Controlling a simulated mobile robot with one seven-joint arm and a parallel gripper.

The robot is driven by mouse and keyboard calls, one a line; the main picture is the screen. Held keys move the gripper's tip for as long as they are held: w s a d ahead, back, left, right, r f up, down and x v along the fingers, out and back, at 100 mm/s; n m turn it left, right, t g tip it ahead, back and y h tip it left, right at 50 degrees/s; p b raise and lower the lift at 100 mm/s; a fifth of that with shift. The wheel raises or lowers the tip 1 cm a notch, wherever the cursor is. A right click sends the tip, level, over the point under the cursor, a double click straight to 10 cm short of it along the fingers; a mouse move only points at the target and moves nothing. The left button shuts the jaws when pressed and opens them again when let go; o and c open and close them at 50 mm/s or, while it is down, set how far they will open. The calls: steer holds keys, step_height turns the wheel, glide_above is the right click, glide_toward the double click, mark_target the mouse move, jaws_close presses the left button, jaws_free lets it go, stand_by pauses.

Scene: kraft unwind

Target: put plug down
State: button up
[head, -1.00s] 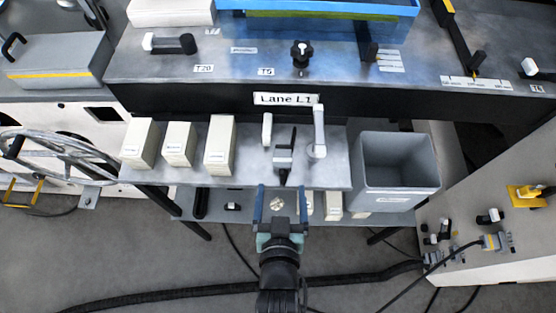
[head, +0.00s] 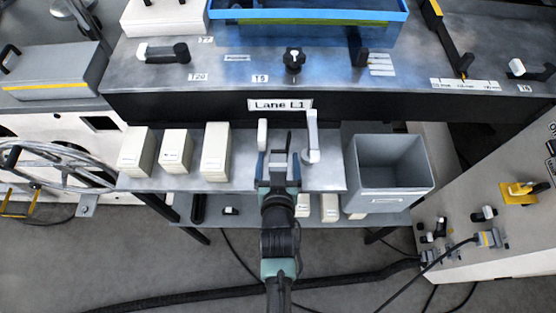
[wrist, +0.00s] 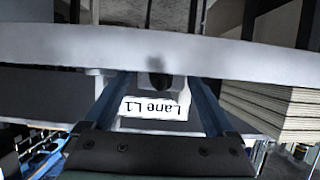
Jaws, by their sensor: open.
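My gripper (head: 278,160) is open at the front of the grey shelf (head: 330,178) below the "Lane L1" sign. A black tool-like thing (head: 289,143) lies on the shelf just beyond its fingers. A pale upright piece (head: 263,134) and a light grey lever-like piece (head: 312,136) flank it. In the wrist view my blue fingers (wrist: 160,88) are spread, with a small dark blunt end (wrist: 160,80) between them; I cannot tell what it belongs to. A grey connector plug (head: 487,239) with a black cable sits at the right-hand panel, far from my gripper.
Several cream boxes (head: 216,152) stand on the shelf to the left. An empty-looking grey bin (head: 390,175) stands at its right end. The Lane L1 sign (head: 280,104) hangs on the dark machine edge above. Black hose (head: 340,277) runs along the floor.

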steer(key=shift+w, duration=0.2)
jaws_close()
stand_by(0.4)
